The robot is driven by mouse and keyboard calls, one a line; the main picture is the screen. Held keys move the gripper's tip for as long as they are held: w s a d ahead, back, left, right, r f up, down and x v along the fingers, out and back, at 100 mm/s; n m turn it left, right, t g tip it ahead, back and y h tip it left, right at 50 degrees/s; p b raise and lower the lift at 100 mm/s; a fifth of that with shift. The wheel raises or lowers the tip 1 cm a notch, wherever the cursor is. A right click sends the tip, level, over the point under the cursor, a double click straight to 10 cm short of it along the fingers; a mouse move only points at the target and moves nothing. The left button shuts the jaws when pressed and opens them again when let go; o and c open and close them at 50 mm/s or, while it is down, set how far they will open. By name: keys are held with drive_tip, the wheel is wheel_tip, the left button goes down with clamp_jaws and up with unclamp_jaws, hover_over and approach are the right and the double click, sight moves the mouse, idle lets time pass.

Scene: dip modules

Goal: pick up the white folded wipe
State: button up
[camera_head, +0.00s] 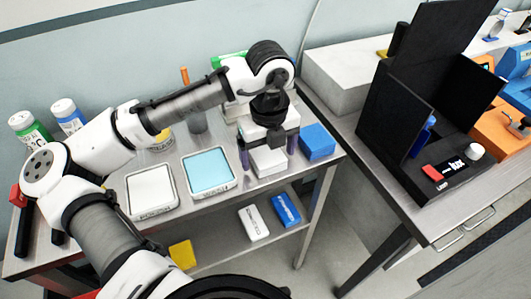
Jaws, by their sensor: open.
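A white block-like item (268,162), which looks like the white folded wipe, lies on the metal cart top near its right front edge. My gripper (268,152) points down over it, open, with one dark finger at its left and one at its right. I cannot tell whether the fingers touch it. The gripper body hides the area just behind it.
A blue block (318,141) sits close at the right of the gripper. A tray with a light blue surface (209,172) and a white-surfaced tray (150,190) lie to the left. A grey cup (196,122) stands behind. Boxes lie on the lower shelf.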

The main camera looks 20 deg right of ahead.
sight(268, 156)
drive_tip(key=c, duration=1.1)
drive_tip(key=shift+o, duration=0.2)
wheel_tip(268, 156, up, 20)
